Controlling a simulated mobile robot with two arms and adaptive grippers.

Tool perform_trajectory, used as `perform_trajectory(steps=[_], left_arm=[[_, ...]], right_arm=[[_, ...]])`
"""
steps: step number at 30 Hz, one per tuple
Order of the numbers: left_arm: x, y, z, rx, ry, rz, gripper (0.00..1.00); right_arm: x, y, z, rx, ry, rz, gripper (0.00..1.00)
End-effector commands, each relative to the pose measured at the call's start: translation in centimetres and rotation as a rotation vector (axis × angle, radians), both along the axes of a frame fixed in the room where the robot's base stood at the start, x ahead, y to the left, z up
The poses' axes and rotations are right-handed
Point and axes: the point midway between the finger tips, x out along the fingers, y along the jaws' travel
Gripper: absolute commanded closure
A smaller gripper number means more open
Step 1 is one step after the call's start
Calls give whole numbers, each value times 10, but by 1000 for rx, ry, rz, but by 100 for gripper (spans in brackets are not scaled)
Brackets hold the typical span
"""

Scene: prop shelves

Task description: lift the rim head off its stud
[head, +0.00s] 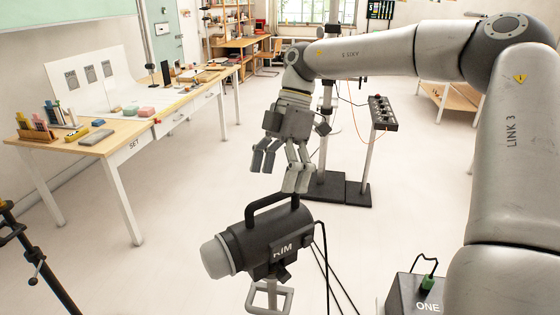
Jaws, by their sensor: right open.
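The rim head (270,240) is a black lamp body marked "RIM" with a pale rounded front that points left. A black handle (270,207) arches over its top. It sits on a grey stand top (268,298) at the lower middle of the head view; the stud itself is hidden beneath it. A dark cable hangs from its right side. My right gripper (282,172) is open and empty, fingers pointing down, and appears above the handle without visible contact. My left gripper is not in view.
A long table (110,130) with blocks and boards stands at the left. A dark stand (30,250) rises at the lower left. A black box marked "ONE" (412,296) is at the lower right. A control panel on a post (382,113) stands behind. Open floor lies between.

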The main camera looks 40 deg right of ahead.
Motion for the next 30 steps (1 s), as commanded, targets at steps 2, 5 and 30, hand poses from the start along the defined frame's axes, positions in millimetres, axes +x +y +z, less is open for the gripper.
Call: perform_trajectory(steps=[2,5,30], left_arm=[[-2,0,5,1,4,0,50],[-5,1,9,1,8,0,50],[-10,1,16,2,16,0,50]], right_arm=[[-4,6,-13,2,6,1,2],[-6,13,-29,2,5,1,2],[-11,28,-65,0,-1,-1,26]])
